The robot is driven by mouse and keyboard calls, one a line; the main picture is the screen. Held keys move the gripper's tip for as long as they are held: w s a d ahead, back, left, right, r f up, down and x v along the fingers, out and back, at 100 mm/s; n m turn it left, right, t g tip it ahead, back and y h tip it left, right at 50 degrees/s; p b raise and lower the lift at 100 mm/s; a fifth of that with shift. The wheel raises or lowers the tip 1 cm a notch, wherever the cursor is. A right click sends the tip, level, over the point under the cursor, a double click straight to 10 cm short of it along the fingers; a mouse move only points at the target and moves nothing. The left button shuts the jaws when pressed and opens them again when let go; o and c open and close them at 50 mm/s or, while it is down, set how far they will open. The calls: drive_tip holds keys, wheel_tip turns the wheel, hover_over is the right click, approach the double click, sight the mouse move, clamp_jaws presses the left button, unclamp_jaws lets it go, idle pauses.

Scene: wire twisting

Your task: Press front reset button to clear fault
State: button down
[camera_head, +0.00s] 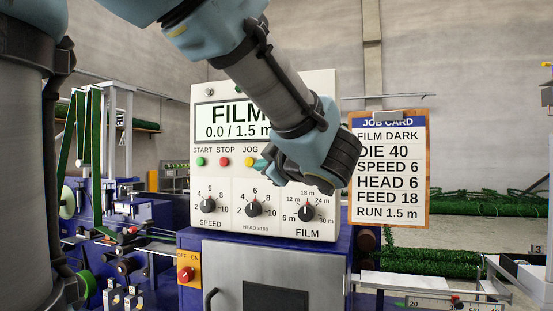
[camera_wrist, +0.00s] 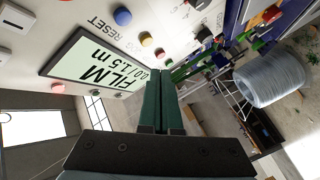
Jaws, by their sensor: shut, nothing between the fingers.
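In the wrist view, the blue button (camera_wrist: 122,17) sits beside the RESET label on the pale control panel. It lies up and left of my gripper (camera_wrist: 160,76), whose green fingers are shut, empty and apart from it. In the head view, the panel (camera_head: 225,232) stands in the middle, and its display (camera_head: 230,118) reads FILM and 0.0 / 1.5 m. My wrist crosses the panel's right side there, covering part of the display and the reset button's place. The fingertips cannot be made out clearly in that view.
A green START button (camera_head: 200,161), red STOP button (camera_head: 225,161) and yellow JOG button (camera_head: 250,161) are in a row. SPEED (camera_head: 208,211), HEAD (camera_head: 254,209) and FILM (camera_head: 307,212) knobs sit below. A job card (camera_head: 390,170) hangs right. A wire coil (camera_wrist: 270,80) shows in the wrist view.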

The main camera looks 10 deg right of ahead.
idle(0.4)
drive_tip(key=w+d, duration=0.4)
drive_tip(key=w, duration=0.3)
drive_tip(key=shift+w, duration=0.3)
drive_tip(key=shift+w+d, duration=0.1)
drive_tip(key=shift+d, duration=0.05)
idle(1.9)
drive_tip(key=shift+w+d, duration=0.15)
drive_tip(key=shift+w, duration=0.1)
drive_tip(key=shift+w+d, duration=0.15)
drive_tip(key=shift+w, duration=0.2)
idle(0.7)
drive_tip(key=shift+s, duration=0.1)
drive_tip(key=shift+s+a, duration=0.4)
drive_tip(key=shift+s, duration=0.25)
